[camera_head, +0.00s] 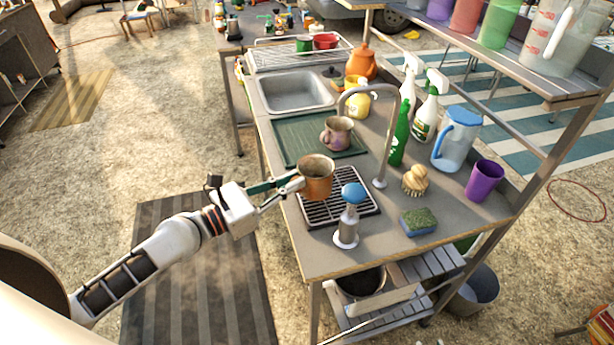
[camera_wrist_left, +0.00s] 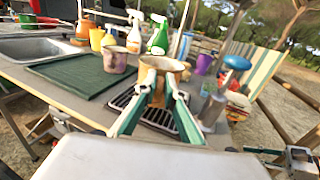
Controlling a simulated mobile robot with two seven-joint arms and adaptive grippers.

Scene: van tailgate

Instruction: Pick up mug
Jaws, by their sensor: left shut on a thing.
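A brown-orange mug (camera_head: 316,181) is at the left end of the black drain rack (camera_head: 349,208), upright with its opening up. It also shows in the left wrist view (camera_wrist_left: 158,66). My left gripper (camera_head: 294,187) is shut on this mug, its fingers at the side towards me. Whether the mug's base touches the rack I cannot tell. A second, pinkish mug (camera_head: 337,135) stands on the green mat behind it. What looks like my right gripper (camera_wrist_left: 283,155) shows at the lower right edge of the left wrist view, too cut off to read its jaws.
The soap dispenser (camera_head: 346,226) with a blue top stands just right of the held mug. The tap (camera_head: 380,165), green bottle (camera_head: 399,140), brush (camera_head: 415,180), sponge (camera_head: 418,221) and purple cup (camera_head: 484,181) are farther right. The sink (camera_head: 296,94) lies behind.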

